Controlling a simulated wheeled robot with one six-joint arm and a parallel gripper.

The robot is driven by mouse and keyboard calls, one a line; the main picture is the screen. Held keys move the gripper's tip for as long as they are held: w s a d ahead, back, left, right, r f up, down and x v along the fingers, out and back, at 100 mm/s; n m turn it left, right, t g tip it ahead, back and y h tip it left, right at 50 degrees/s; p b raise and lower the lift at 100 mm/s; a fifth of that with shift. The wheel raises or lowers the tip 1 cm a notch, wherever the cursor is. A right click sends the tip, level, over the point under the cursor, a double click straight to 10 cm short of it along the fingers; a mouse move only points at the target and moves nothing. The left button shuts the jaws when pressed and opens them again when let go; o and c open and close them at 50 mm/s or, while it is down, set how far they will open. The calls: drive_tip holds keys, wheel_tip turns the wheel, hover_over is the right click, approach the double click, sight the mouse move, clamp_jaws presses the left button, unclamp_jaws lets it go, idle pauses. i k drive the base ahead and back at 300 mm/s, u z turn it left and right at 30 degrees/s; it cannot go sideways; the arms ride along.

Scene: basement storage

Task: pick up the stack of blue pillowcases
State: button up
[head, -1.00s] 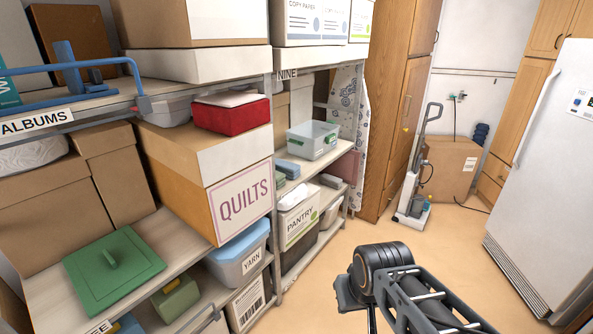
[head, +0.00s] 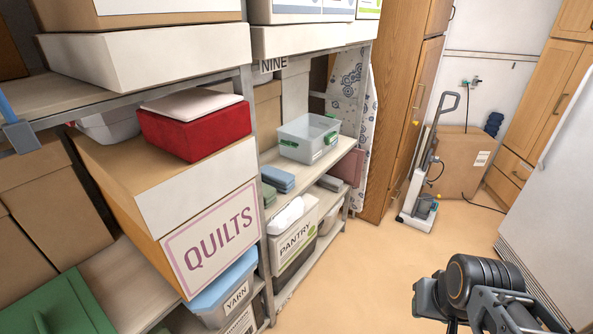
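A small stack of folded blue cloth (head: 278,178), which looks like the pillowcases, lies on the middle shelf of the far shelving bay, near its front left end beside the upright. A folded green cloth (head: 268,194) lies just in front of it. My gripper (head: 430,299) is at the lower right of the head view, over the floor and well away from the shelf. Only part of it shows beside the black wrist, and its fingers cannot be made out. I see nothing held.
A clear bin with green handles (head: 308,138) stands behind the blue stack. The QUILTS box (head: 210,240) juts out at the near left. The PANTRY bin (head: 296,240) is below. A vacuum cleaner (head: 420,205) stands by the wooden cabinet. The floor (head: 370,270) before the shelves is clear.

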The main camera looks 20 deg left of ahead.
sight(284, 180)
drive_tip(key=u, duration=0.3)
drive_tip(key=i, duration=0.7)
drive_tip(key=u, duration=1.05)
drive_tip(key=i, duration=0.7)
drive_tip(key=u, duration=0.05)
